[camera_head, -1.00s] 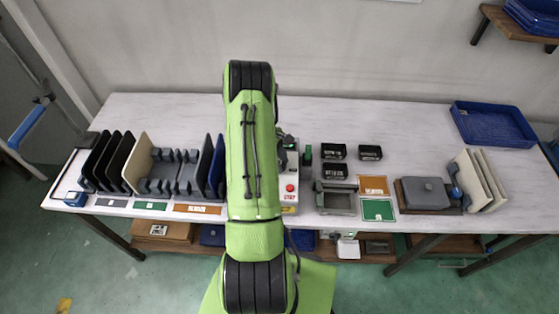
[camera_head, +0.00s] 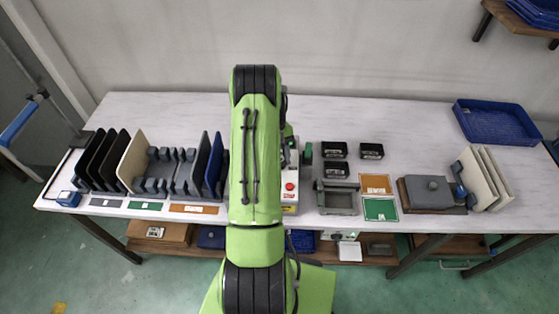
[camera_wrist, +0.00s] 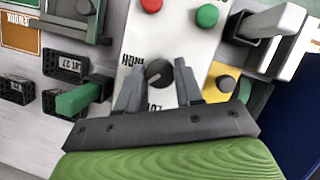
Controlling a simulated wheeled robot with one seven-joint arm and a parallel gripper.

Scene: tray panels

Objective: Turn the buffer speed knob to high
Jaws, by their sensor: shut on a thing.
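The speed knob (camera_wrist: 158,72) is a round dark knob on a white control panel (camera_wrist: 172,38) in the wrist view. An upside-down HIGH label shows to its left, and a partly hidden LOW label shows below it. My gripper (camera_wrist: 159,84) has one finger on each side of the knob and is shut on it. The knob's exact pointing direction is hard to read. In the head view the control box (camera_head: 290,208) shows just right of my arm; the knob and the fingertips are hidden behind the arm there.
Red (camera_wrist: 151,5) and green (camera_wrist: 207,15) buttons sit beyond the knob. A green-handled part (camera_wrist: 80,99) stands left of the gripper. Small black bins (camera_head: 336,169) and a grey tray (camera_head: 338,198) lie right of the box.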

